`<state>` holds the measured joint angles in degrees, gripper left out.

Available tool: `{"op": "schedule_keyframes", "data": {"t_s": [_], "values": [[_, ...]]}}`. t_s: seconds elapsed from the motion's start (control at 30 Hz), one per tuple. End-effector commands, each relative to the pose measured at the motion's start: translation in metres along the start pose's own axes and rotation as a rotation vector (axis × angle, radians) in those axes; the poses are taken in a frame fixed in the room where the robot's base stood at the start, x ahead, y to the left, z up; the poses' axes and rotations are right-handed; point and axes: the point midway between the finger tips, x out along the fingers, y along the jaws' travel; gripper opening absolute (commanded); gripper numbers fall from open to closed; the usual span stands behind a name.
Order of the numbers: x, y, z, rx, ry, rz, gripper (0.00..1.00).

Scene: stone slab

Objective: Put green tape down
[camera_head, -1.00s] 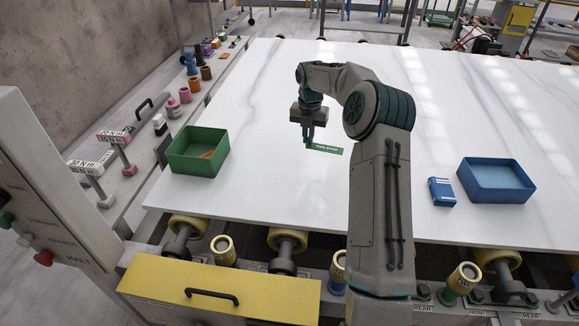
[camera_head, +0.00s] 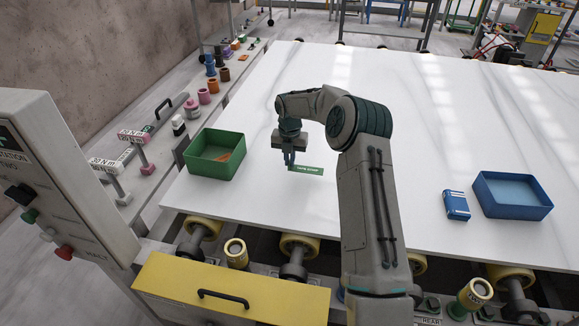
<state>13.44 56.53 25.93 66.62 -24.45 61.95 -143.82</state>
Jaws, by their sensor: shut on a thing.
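The green tape (camera_head: 308,169) is a flat green strip with pale lettering. It is at my gripper's fingertips, over the white slab, to the right of the green bin. My gripper (camera_head: 290,161) points down and is shut on the left end of the tape. I cannot tell whether the tape touches the slab or hangs just above it. The green bin (camera_head: 201,166) stands on the left part of the slab and holds an orange item (camera_head: 223,157).
A blue bin (camera_head: 514,210) and a small blue box (camera_head: 456,205) stand on the right of the slab (camera_head: 270,215). Cups, spools and torque-labelled posts line the left rail. A yellow drawer (camera_head: 230,290) and rollers are at the front edge. Slab around the tape is clear.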

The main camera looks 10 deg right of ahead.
Motion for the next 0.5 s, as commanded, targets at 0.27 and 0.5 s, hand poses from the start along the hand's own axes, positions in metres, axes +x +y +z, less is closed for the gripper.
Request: {"op": "schedule_keyframes", "data": {"t_s": [0.27, 0.5], "values": [[0.035, 0.0, -0.001, -0.001, 0.003, -0.001, 0.0], [0.038, 0.0, 0.0, -0.001, 0.0, 0.0, 0.0]]}}
